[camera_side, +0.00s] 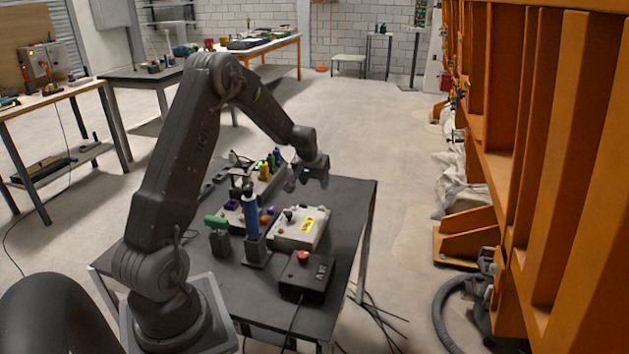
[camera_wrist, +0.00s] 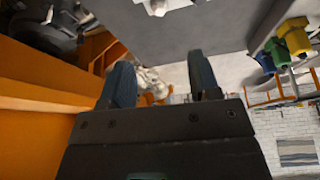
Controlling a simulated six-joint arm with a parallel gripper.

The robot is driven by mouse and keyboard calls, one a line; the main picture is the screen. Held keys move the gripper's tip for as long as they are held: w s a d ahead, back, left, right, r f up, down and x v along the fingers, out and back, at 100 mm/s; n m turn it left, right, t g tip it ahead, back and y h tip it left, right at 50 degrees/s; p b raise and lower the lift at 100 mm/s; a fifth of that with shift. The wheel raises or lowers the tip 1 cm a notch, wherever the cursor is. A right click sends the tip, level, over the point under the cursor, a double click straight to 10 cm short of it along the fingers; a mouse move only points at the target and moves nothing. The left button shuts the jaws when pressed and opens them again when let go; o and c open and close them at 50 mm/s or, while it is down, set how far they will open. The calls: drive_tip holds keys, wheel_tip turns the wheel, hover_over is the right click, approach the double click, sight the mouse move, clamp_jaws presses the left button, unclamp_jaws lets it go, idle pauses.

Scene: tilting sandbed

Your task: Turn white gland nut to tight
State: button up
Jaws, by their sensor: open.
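My gripper (camera_side: 307,183) hangs above the far part of the dark table. In the wrist view its two blue-grey fingers (camera_wrist: 161,78) stand apart with nothing between them. A white box with a yellow label (camera_side: 300,228) sits on the table, nearer the side camera than my gripper. In the wrist view part of a white object (camera_wrist: 158,6) shows at the top edge, beyond the fingertips and apart from them. I cannot make out the white gland nut for certain in either view, nor how tight it is.
A black box with a red button (camera_side: 303,257) stands at the table's near edge. A blue upright tool (camera_side: 251,215) and a green-handled one (camera_side: 216,222) stand left of the white box. Yellow and green pieces (camera_side: 268,166) stand behind. Orange framework (camera_side: 545,130) rises on the right.

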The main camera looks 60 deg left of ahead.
sight(321, 207)
drive_tip(key=shift+c, duration=0.2)
drive_tip(key=shift+w+a, duration=0.1)
drive_tip(key=shift+c, duration=0.8)
drive_tip(key=w+a+n+g, duration=0.1)
drive_tip(key=w+a+n+g+h, duration=0.1)
drive_tip(key=w+n, duration=0.1)
drive_tip(key=shift+w+a+n+h, duration=0.2)
drive_tip(key=shift+a+n+h, duration=0.1)
drive_tip(key=shift+a, duration=0.05)
drive_tip(key=shift+c, duration=0.4)
drive_tip(key=f, duration=0.4)
drive_tip(key=f+n+g, duration=0.1)
drive_tip(key=f, duration=0.3)
drive_tip(key=f+n+h, duration=0.1)
drive_tip(key=f, duration=0.4)
drive_tip(key=shift+w+a+f, duration=0.1)
drive_tip(key=shift+w+a, duration=0.25)
drive_tip(key=shift+w, duration=0.05)
drive_tip(key=shift+c, duration=0.2)
drive_tip(key=c, duration=0.6)
